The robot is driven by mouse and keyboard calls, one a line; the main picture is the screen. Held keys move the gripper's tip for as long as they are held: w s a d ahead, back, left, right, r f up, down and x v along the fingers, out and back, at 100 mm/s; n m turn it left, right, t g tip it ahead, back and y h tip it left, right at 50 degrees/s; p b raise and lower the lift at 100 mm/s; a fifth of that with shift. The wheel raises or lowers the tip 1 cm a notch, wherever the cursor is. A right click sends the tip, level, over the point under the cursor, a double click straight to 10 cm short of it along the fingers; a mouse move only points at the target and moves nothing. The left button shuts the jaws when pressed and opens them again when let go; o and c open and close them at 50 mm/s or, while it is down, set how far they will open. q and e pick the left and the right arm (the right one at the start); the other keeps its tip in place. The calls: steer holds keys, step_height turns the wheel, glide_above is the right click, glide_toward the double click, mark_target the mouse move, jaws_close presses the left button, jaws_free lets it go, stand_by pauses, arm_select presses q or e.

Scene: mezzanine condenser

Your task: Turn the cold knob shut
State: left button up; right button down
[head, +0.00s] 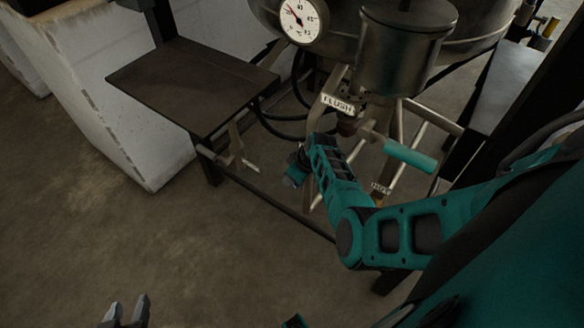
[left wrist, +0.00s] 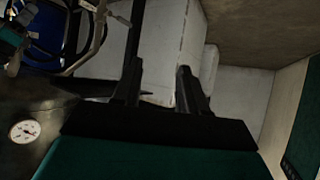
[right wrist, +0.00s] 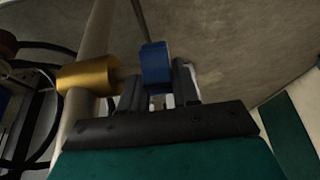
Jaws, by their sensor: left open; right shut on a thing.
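A blue knob (right wrist: 155,62) stands beside a brass valve body (right wrist: 88,75) on a pale pipe in the right wrist view. It is the only blue knob I see there; no cold label is readable. My right gripper (right wrist: 158,88) is shut on this knob, with a finger on each side. In the head view my right arm reaches below the steel vessel, and its fingertips and the knob cannot be made out clearly. My left gripper (head: 127,308) is open and empty at the bottom left, far from the knob. Its open fingers also show in the left wrist view (left wrist: 160,88).
A steel vessel (head: 400,60) with a dial gauge (head: 301,20) stands at the back. Below it are a FLUSH label (head: 338,104), a teal cylindrical handle (head: 410,157) and thin pipes. A dark table (head: 190,82) and white block (head: 105,110) stand left. The floor at lower left is clear.

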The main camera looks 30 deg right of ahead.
steer(key=shift+s+d+f+t, duration=0.1)
steer(key=shift+s+t, duration=0.1)
steer(key=shift+t, duration=0.3)
steer(key=shift+f+t+y+b, duration=0.2)
steer(key=shift+t+y+b, duration=0.3)
steer(key=shift+t+b, duration=0.35)
steer(key=shift+s+t+b, duration=0.1)
steer(key=shift+t+b, duration=0.15)
steer(key=shift+b, duration=0.25)
steer(key=shift+t+y+b, duration=0.4)
steer(key=shift+t+b, duration=0.3)
steer(key=shift+b, duration=0.4)
steer(key=shift+s+r+t+b, duration=0.1)
steer(key=shift+t+b, duration=0.2)
steer(key=shift+b, duration=0.45)
steer(key=shift+r+t+y+b, duration=0.1)
steer(key=shift+t+y+b, duration=0.2)
steer(key=shift+b, duration=0.15)
arm_select(q)
steer(key=f, duration=0.4)
steer(key=d+f, duration=0.1)
steer(key=shift+w+f, duration=0.25)
steer(key=shift+f, duration=0.15)
arm_select(e)
steer(key=shift+r, duration=0.15)
arm_select(q)
steer(key=shift+s+a+f, duration=0.1)
steer(key=shift+s, duration=0.05)
